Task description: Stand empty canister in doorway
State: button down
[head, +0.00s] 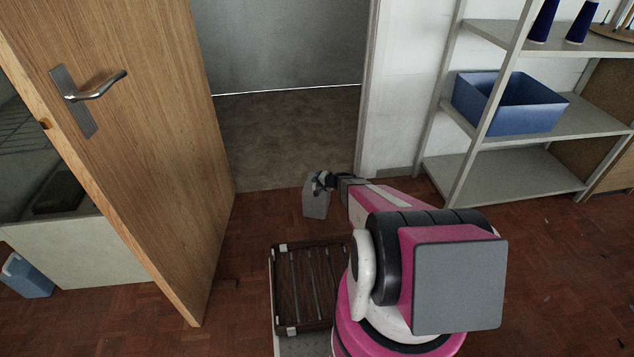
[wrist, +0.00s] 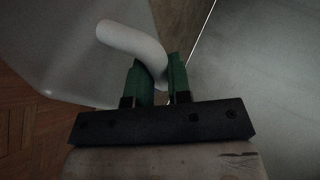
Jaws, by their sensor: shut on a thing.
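A grey canister (head: 316,204) shows upright in the head view, in front of the lower right part of the open doorway (head: 290,140). My gripper (head: 325,181) is at its top. In the wrist view, the two green fingers of my gripper (wrist: 160,78) are shut on the white curved handle (wrist: 130,42) of the canister. The pale canister body (wrist: 70,45) fills the upper left there. I cannot tell whether its base touches the floor or hangs just above it. Whether it is empty does not show.
The wooden door (head: 150,150) stands open at the left. A blue canister (head: 27,276) stands at far left by a pale box-like unit (head: 80,250). A metal shelf (head: 530,180) with a blue bin (head: 507,103) stands right. Parquet floor (head: 245,230) between door and my base is clear.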

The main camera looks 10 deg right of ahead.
jog(key=shift+f, duration=0.2)
jog(key=c, duration=1)
grip_release()
jog(key=v, duration=1.1)
jog(key=s+a+r+n+g+h, duration=0.1)
jog(key=s+a+r+n+g, duration=0.25)
jog(key=s+r, duration=0.4)
jog(key=s+a+r+n+g, duration=0.2)
jog(key=s+a+r+g, duration=0.1)
jog(key=s+a+r, duration=0.4)
jog(key=s+d+r+h, duration=0.1)
jog(key=s+r+h, duration=0.1)
jog(key=s+r, duration=0.2)
jog(key=s+d+r+g+h, duration=0.1)
jog(key=s+d+r+h, duration=0.1)
jog(key=s+r, duration=0.2)
jog(key=s+d+r+n+g+h, duration=0.1)
jog(key=s+r+h, duration=0.1)
jog(key=s+r, duration=0.2)
jog(key=shift+d, duration=0.3)
